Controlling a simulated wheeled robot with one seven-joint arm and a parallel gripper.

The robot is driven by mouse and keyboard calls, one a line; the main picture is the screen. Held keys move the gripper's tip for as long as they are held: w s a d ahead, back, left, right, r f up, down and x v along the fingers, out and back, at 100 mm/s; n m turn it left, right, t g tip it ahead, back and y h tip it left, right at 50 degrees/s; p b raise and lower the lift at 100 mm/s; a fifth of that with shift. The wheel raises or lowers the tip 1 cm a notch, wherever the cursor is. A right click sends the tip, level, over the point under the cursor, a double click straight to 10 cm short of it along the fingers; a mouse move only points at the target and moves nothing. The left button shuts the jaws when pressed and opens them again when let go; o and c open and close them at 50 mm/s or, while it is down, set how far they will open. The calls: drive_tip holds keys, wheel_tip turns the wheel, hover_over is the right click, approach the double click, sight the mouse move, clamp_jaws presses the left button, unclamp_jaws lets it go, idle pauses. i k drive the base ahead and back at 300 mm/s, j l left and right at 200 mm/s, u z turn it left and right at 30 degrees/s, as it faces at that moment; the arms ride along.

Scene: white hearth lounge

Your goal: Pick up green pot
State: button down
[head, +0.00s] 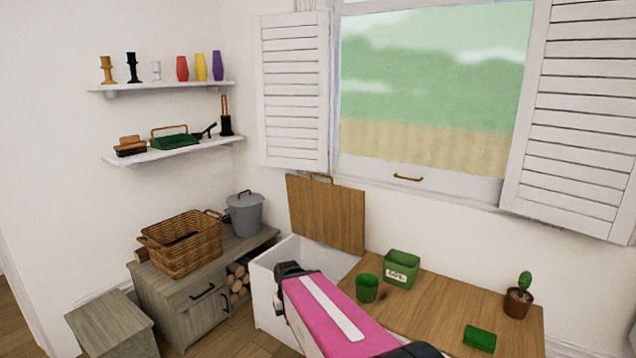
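A small green pot (367,289) stands upright on the wooden top (436,302) below the window. My gripper (290,269) shows as a dark end on my pink arm, to the left of the pot and apart from it in the picture. Its fingers are too small and too hidden to tell whether they are open. My arm passes just in front of the pot's lower left. I see nothing held.
A green labelled box (401,269) stands just behind the pot. A cactus in a brown pot (518,299) and a flat green block (480,338) are further right. An open white bin (285,262) with a raised wooden lid (326,214) is to the left.

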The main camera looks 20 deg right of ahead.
sight(367, 284)
drive_tip(key=j+z, duration=0.1)
drive_tip(key=z, duration=0.6)
drive_tip(key=j+z, duration=0.15)
drive_tip(key=z, duration=0.15)
drive_tip(key=l+z, duration=0.35)
drive_tip(key=i+j, duration=0.05)
drive_tip(key=j, duration=0.1)
